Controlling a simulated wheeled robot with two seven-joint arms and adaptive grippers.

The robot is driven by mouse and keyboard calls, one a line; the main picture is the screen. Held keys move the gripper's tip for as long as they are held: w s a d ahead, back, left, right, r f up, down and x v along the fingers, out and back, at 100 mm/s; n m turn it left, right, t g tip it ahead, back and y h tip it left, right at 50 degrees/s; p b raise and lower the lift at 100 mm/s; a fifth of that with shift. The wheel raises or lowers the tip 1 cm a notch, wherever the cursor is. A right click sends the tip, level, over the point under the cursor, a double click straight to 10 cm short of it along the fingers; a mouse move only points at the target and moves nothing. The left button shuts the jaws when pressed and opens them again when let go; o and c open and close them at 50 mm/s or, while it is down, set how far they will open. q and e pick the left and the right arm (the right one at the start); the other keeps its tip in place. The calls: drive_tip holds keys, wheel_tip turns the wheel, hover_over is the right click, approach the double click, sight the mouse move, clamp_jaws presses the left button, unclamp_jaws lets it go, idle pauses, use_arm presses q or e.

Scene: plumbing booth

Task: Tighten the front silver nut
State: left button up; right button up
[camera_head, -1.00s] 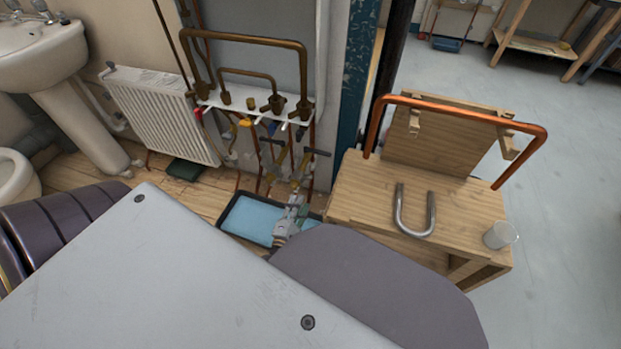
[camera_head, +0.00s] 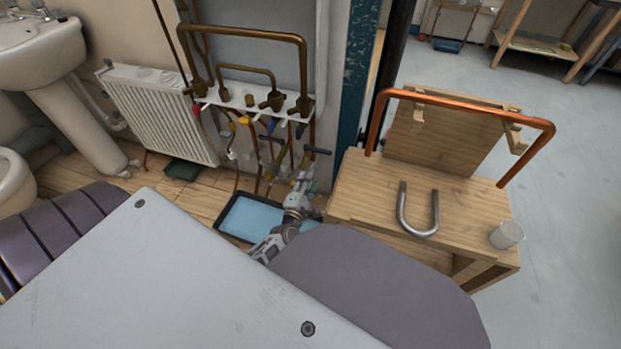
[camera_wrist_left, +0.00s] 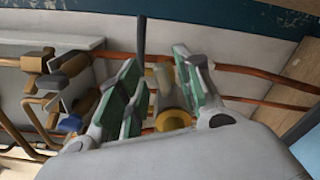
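My left gripper (camera_head: 303,186) is low at the pipework, just below a brass valve with a dark lever (camera_head: 316,151). In the left wrist view, its green-padded fingers (camera_wrist_left: 160,95) stand apart, with a brass fitting (camera_wrist_left: 172,118) between them. A dark lever (camera_wrist_left: 141,36) rises beyond the fingers. I cannot tell whether the fingers touch the fitting. I cannot make out a silver nut clearly; the fingers hide part of the pipe joint. My right gripper is not in view.
Copper pipes and a white manifold shelf (camera_head: 235,107) are behind the gripper. A blue-lined tray (camera_head: 250,216) lies on the floor below. A radiator (camera_head: 160,115) is at left.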

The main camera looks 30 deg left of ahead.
use_arm(q)
drive_tip(key=shift+b+x, duration=0.3)
drive_tip(key=shift+x, duration=1.1)
drive_tip(key=shift+c, duration=0.3)
clamp_jaws()
